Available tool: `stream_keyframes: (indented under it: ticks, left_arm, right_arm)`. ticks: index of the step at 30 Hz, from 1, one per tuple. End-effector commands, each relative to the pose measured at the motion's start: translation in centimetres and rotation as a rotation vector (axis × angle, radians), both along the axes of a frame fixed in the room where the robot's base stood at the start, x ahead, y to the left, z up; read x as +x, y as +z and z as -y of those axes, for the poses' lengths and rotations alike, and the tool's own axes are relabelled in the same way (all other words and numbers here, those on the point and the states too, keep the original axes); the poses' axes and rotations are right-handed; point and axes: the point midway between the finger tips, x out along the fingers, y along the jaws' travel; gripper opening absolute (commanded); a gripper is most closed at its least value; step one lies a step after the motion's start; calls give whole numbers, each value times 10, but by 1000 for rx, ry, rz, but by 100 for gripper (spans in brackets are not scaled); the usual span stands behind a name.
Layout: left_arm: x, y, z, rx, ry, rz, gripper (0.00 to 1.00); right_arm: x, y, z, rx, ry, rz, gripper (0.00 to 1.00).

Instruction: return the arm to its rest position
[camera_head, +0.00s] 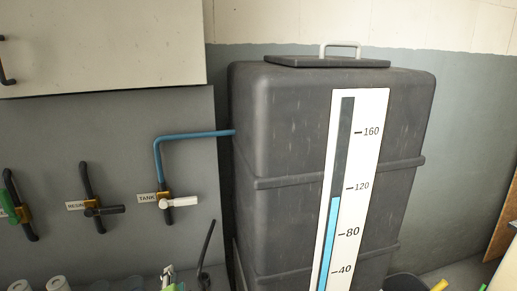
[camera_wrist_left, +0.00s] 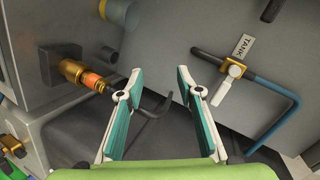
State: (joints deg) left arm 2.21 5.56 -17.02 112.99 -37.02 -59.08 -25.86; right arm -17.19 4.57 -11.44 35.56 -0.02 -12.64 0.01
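My left gripper (camera_head: 168,274) shows only as small white and green tips at the bottom edge of the head view. In the left wrist view its two white and teal fingers (camera_wrist_left: 156,88) are spread wide, with nothing held between them. The TANK valve (camera_head: 176,201) has a white handle lying sideways and stands apart from the gripper. In the left wrist view this valve (camera_wrist_left: 225,86) is to the right of the fingers. My right gripper is in neither view.
The large dark tank (camera_head: 290,130) has a gauge (camera_head: 350,190) with blue up to just below 120. A blue pipe (camera_head: 190,135) joins it to the valve. A dark curved tube (camera_head: 207,250) stands near the gripper. A brass fitting (camera_wrist_left: 72,70) is left of the fingers.

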Motion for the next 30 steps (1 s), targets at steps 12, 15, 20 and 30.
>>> stream_keyframes:
  ticks: [12, 15, 20, 30]
  left_arm:
    - [-215, -120, 9, -643, 304, -443, 33]
    - [-249, -126, 15, -716, 352, -513, 33]
    - [-298, -130, 25, -812, 421, -613, 33]
    - [-308, -184, 33, -847, 463, -684, 33]
  right_arm:
    - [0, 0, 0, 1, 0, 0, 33]
    - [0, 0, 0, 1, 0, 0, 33]
    - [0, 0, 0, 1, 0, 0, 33]
    - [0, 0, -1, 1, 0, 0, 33]
